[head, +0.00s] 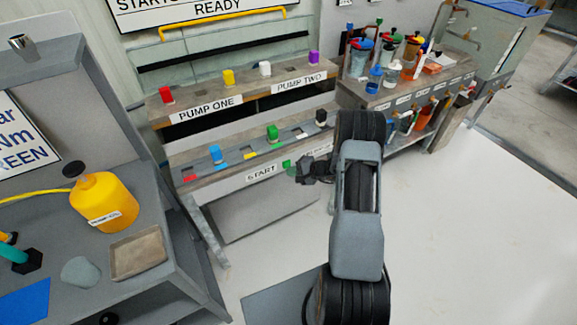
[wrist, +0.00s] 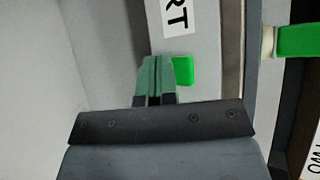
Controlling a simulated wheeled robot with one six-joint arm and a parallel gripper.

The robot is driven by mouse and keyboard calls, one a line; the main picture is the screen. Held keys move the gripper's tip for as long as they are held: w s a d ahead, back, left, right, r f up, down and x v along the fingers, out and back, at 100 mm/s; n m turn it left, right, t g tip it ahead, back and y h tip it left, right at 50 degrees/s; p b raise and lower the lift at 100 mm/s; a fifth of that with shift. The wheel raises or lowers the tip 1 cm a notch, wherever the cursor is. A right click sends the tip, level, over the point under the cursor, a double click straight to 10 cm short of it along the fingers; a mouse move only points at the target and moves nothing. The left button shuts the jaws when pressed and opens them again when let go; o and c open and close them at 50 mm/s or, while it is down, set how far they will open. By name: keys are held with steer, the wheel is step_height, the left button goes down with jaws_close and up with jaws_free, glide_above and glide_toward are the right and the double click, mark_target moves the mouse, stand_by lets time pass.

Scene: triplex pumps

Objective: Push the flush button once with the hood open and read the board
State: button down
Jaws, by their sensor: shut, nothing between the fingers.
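My gripper (head: 298,172) is shut and empty, low at the front of the pump bench. In the wrist view its fingertips (wrist: 155,62) are beside a small green button (wrist: 183,70) by a label ending in "RT"; I cannot tell whether they touch it. In the head view this label reads "START" (head: 261,173), and another label to its right is partly hidden by my arm. I cannot make out which button is the flush button. A clear panel with a yellow handle (head: 222,17), apparently the hood, stands raised behind the bench. The board (head: 190,8) above is cut off; "READY" shows.
The bench has "PUMP ONE" (head: 206,107) and "PUMP TWO" (head: 299,82) rows with coloured knobs, including a green one (head: 272,132) near my gripper. A yellow bottle (head: 103,201) and tray (head: 138,254) are on the left table. A side bench (head: 432,75) holds several cups. Right floor is clear.

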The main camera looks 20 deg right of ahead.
steer(key=shift+w+b, duration=0.65)
steer(key=shift+b, duration=0.1)
stand_by(0.9)
steer(key=shift+s, duration=0.7)
steer(key=shift+s+d+b, duration=0.2)
steer(key=shift+s+b, duration=0.25)
steer(key=shift+s, duration=1.05)
steer(key=shift+s+d+b, duration=0.15)
steer(key=shift+s+b, duration=0.25)
steer(key=shift+s, duration=1.05)
